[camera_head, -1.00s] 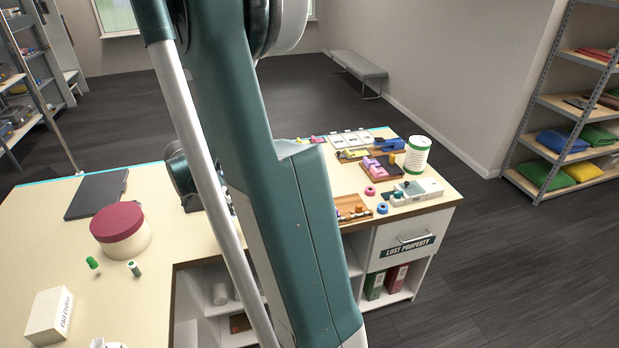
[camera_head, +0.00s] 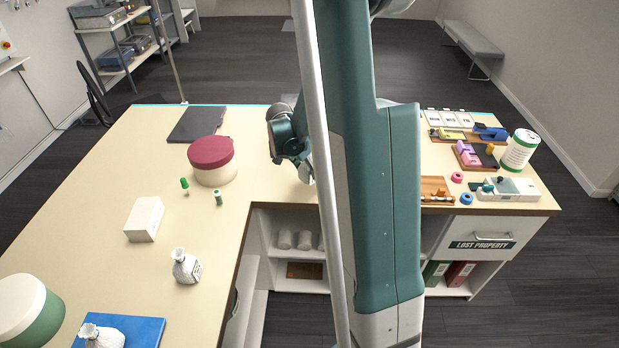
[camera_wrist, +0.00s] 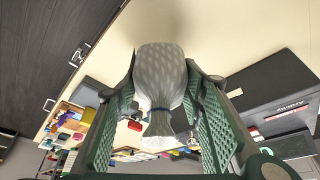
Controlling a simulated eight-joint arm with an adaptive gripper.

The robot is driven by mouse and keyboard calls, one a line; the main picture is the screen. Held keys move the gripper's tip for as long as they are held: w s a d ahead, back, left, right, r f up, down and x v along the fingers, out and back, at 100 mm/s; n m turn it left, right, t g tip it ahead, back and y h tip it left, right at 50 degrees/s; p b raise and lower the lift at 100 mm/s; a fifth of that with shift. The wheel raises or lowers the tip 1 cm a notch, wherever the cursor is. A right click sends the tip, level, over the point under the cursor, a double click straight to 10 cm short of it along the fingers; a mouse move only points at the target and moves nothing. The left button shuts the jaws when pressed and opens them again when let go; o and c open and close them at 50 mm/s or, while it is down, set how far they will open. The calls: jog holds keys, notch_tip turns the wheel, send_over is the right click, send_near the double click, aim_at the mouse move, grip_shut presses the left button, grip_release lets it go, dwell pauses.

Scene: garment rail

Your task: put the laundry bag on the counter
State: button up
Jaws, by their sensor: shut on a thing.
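My gripper (camera_wrist: 163,110) is shut on the laundry bag (camera_wrist: 160,70), a pale grey patterned bag with a dark tie around its gathered neck. In the wrist view the bag sits between the two green ribbed fingers, with the cream counter (camera_wrist: 225,30) behind it. In the head view my gripper (camera_head: 304,172) is over the back part of the counter (camera_head: 110,215), partly behind my arm. The held bag is mostly hidden there, and I cannot tell whether it touches the counter.
A red-lidded round box (camera_head: 213,172), dark flat slab (camera_head: 198,124), white box (camera_head: 145,218) and white patterned bag (camera_head: 186,267) stand on the counter. Another white bag (camera_head: 100,336) is on a blue mat (camera_head: 148,328). Small goods crowd the right end. Bare surface lies at back left.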

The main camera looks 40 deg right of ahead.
aim_at(303, 168)
jog(key=shift+f, duration=0.3)
jog(key=shift+f, duration=2.05)
jog(key=shift+f, duration=0.2)
jog(key=o, duration=1)
jog(key=shift+r, duration=0.25)
jog(key=shift+v, duration=5.95)
jog(key=shift+a, duration=0.1)
